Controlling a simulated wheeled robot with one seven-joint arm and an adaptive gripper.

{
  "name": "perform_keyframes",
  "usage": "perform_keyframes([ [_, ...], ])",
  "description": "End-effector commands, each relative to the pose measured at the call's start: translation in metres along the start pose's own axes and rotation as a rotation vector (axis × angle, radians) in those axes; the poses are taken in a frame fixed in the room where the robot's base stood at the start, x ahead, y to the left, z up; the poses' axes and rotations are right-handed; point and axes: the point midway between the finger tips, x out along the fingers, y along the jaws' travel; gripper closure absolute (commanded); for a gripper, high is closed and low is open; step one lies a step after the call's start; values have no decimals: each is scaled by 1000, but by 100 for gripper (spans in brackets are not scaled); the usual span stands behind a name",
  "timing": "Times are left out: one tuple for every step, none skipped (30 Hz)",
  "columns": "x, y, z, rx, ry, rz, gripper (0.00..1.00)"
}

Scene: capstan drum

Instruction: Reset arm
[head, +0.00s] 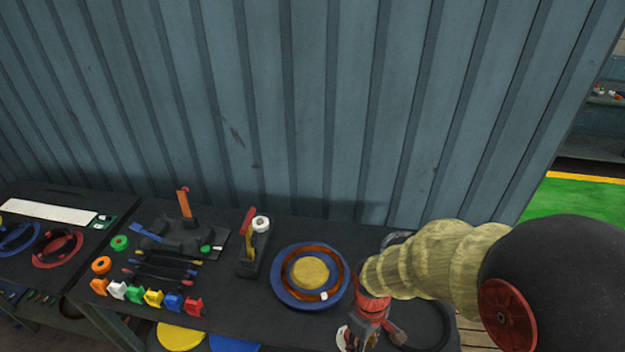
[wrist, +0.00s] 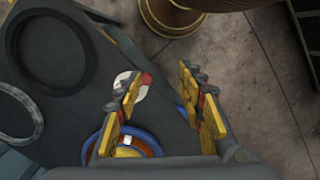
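My gripper (wrist: 158,88) is open and empty in the wrist view, its two yellow and grey fingers set well apart. In the head view my gripper (head: 365,338) is low in the picture, over the front right part of the dark table (head: 240,318). It is right of a blue round piece (head: 281,290) with an orange-brown ring and a yellow centre. That blue piece also shows in the wrist view (wrist: 153,139), partly hidden behind the left finger. A white oval piece (wrist: 137,92) lies on the table behind the left finger.
A black ring (wrist: 88,50) lies on the table. A brown drum-like object (wrist: 172,18) stands on the floor beyond the table edge. Several coloured clips (head: 153,298) and a red-handled lever (head: 248,222) are on the table's left. A corrugated wall (head: 300,120) rises behind.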

Motion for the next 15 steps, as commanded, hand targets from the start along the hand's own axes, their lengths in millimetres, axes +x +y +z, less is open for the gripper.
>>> perform_keyframes([
  [-9,0,4,76,15,8,61],
  [-15,0,8,124,24,11,61],
  [-23,-1,12,184,36,16,61],
  [-29,-1,15,226,48,20,61],
  [-35,-1,18,269,62,25,61],
  [-43,-1,23,326,82,31,61],
  [-48,-1,27,367,99,36,61],
  [-54,-1,30,408,119,42,61],
  [-61,-1,36,460,149,50,61],
  [-66,-1,41,498,173,56,61],
  [-70,-2,45,533,198,62,61],
  [-76,-2,52,575,234,71,61],
  [-80,-3,56,602,262,78,61],
  [-84,-3,61,626,292,86,61],
  [-88,-3,66,650,333,98,61],
])
